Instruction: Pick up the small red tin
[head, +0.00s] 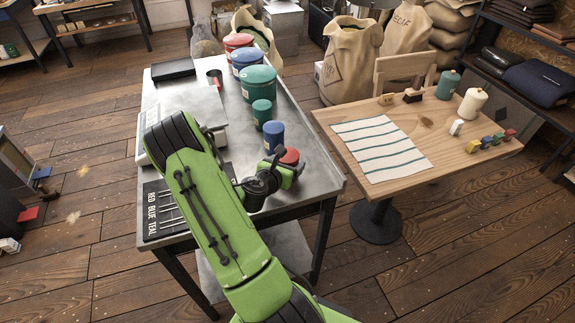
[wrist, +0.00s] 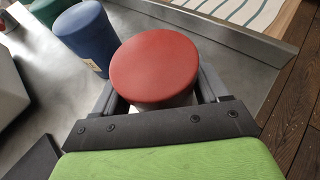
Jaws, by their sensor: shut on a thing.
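The small red tin (wrist: 155,68) shows its round red lid in the wrist view, between the two fingers of my gripper (wrist: 160,92). In the head view the tin (head: 290,157) is at the near right part of the steel table, partly hidden by my gripper (head: 287,172). My gripper is shut on the tin from the sides. The tin looks upright. I cannot tell whether its base touches the table.
Larger red, blue and green tins (head: 259,84) stand farther back. A scale (head: 190,106) is left. A raised rim (wrist: 215,28) edges the steel table.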

